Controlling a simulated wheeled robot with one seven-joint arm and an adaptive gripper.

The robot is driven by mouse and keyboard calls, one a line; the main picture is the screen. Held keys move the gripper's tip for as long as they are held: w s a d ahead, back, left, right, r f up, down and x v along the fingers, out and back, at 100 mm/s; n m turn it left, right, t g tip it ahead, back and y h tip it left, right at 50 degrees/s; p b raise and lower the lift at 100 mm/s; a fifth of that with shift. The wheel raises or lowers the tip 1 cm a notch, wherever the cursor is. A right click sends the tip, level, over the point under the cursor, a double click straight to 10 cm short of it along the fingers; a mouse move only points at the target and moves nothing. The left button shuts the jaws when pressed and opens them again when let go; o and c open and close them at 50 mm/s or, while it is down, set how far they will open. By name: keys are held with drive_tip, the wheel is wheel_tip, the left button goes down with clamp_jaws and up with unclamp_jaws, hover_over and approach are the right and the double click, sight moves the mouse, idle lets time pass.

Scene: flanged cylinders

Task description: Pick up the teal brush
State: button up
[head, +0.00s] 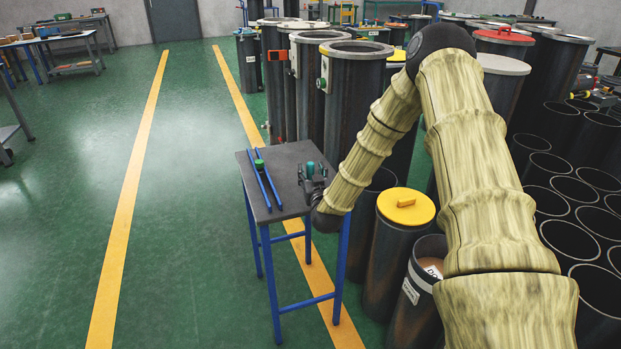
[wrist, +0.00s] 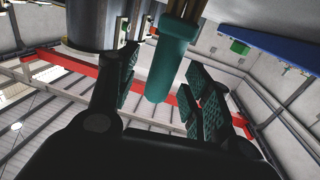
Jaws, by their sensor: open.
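The teal brush (wrist: 170,60) shows in the wrist view as a rounded teal handle, with tan bristles at the top edge of the picture. It lies between the two fingers of my gripper (wrist: 163,92), with visible gaps on both sides. In the head view my gripper (head: 313,182) is low over the right side of a small dark table (head: 283,204). A small teal patch shows at the gripper there, and the fingers hide most of what is around it. My gripper is open and holds nothing.
Two blue bars (head: 263,180) lie on the table's left part, with a small green object (head: 259,163) at them. Dark flanged cylinders (head: 350,90) stand behind and to the right. A yellow-lidded cylinder (head: 405,207) stands right of the table.

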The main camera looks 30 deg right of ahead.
drive_tip(key=shift+w+d, duration=0.25)
drive_tip(key=shift+w, duration=0.45)
clamp_jaws()
drive_tip(key=shift+r, duration=0.1)
